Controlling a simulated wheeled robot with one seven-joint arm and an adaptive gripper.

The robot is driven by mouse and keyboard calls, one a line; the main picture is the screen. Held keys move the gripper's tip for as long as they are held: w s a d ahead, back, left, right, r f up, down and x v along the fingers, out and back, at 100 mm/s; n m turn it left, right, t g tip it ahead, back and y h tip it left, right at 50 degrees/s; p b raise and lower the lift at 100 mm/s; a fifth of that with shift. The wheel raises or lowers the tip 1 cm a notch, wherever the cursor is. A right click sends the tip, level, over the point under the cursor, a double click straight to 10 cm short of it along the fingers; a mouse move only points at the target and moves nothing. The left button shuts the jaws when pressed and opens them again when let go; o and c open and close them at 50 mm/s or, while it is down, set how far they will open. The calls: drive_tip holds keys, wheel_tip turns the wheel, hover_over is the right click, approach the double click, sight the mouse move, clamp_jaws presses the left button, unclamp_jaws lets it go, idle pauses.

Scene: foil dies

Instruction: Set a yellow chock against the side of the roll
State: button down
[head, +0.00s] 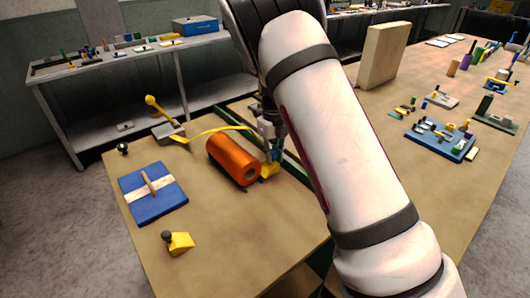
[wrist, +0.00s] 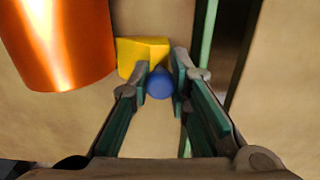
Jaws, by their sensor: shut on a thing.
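The orange roll (head: 232,160) lies on its side on the table, and its shiny side shows at upper left in the wrist view (wrist: 65,45). A yellow chock (head: 269,170) stands at the roll's right. In the wrist view the chock (wrist: 140,50) is right beside the roll's edge; I cannot tell whether they touch. My gripper (wrist: 160,72) is shut on the chock's blue knob (wrist: 160,84). In the head view my gripper (head: 271,152) is partly hidden by my arm. A second yellow chock (head: 180,243) with a dark knob stands near the table's front left.
A blue pad (head: 135,206) with a white band lies left of the roll. A yellow strap (head: 210,131) runs behind the roll from a grey block (head: 168,132). A dark green rail (head: 297,172) lies right of the chock. The table front is mostly clear.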

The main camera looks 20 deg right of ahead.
drive_tip(key=shift+w+a+f, duration=0.2)
drive_tip(key=shift+w+a, duration=0.05)
drive_tip(key=shift+w, duration=0.35)
drive_tip(key=shift+w+a+f, duration=0.15)
drive_tip(key=shift+w+a, duration=0.1)
drive_tip(key=shift+w, duration=0.3)
drive_tip(key=shift+w+a+f, duration=0.2)
drive_tip(key=shift+w+a, duration=0.05)
drive_tip(key=shift+w, duration=0.35)
drive_tip(key=shift+f, duration=0.2)
drive_tip(key=shift+f, duration=0.15)
drive_tip(key=c, duration=1.5)
unclamp_jaws()
